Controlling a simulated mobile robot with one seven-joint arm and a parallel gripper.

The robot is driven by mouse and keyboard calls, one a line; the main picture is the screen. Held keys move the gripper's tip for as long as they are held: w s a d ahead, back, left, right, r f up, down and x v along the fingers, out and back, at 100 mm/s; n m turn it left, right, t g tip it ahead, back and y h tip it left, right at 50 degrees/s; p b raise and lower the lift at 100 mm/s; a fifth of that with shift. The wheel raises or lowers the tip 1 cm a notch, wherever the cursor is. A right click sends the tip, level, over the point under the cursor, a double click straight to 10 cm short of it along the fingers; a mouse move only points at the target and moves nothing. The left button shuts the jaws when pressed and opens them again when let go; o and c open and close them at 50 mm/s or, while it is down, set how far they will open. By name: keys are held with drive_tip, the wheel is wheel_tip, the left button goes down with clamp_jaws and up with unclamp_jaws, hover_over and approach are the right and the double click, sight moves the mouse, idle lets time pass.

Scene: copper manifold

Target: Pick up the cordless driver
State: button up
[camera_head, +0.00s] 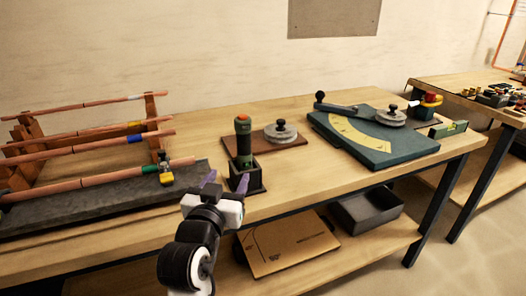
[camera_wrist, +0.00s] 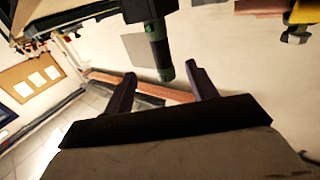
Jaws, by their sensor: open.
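The cordless driver (camera_head: 243,142) is dark green and black with an orange top. It stands upright in a dark square holder (camera_head: 249,184) near the bench's front edge. My gripper (camera_head: 227,180) is open and empty, in front of and slightly left of the holder, with its purple fingers pointing toward it. In the wrist view the driver (camera_wrist: 157,45) appears beyond my fingertips, lined up with the gap between them. I cannot tell the exact distance, but nothing is gripped. The driver's lower part is hidden in the holder.
A rack of copper pipes (camera_head: 90,135) stands on a grey slab at left. Behind the holder is a brown board (camera_head: 265,147) with a round knob. A teal bending plate (camera_head: 375,150) with a lever lies at right.

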sight(242, 153)
drive_tip(key=p+x, duration=0.1)
drive_tip(key=x, duration=0.7)
drive_tip(key=shift+p, duration=0.35)
drive_tip(key=shift+f+p+x, duration=0.15)
drive_tip(key=shift+p+x, duration=0.35)
drive_tip(key=shift+x, duration=0.95)
drive_tip(key=shift+f+p+x, duration=0.1)
drive_tip(key=shift+p+x, duration=0.4)
drive_tip(key=shift+x, duration=0.9)
drive_tip(key=shift+r, duration=0.1)
drive_tip(key=c, duration=1.1)
